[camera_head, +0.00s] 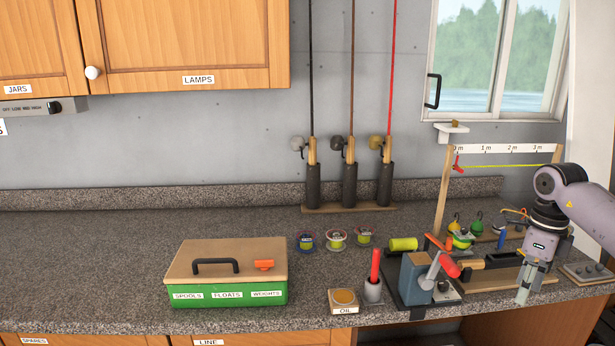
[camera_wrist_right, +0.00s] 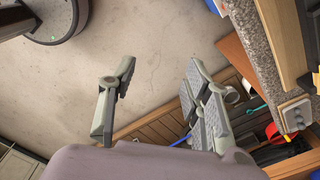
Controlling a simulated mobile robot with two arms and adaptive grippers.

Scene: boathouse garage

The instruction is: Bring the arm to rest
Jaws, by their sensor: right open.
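My right gripper (camera_head: 524,294) hangs at the right end of the counter, pointing down, in front of the wooden block with black parts. In the right wrist view its two fingers (camera_wrist_right: 160,72) stand apart with nothing between them; bare floor shows past them. The right arm comes in from the right edge of the head view. My left gripper is not in view.
The granite counter (camera_head: 100,255) bears a green tackle box (camera_head: 230,292), line spools (camera_head: 336,240), a blue-grey clamped device with a crank (camera_head: 415,280), an oil block (camera_head: 343,302) and rods in a rack (camera_head: 350,208). The counter's left part is clear.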

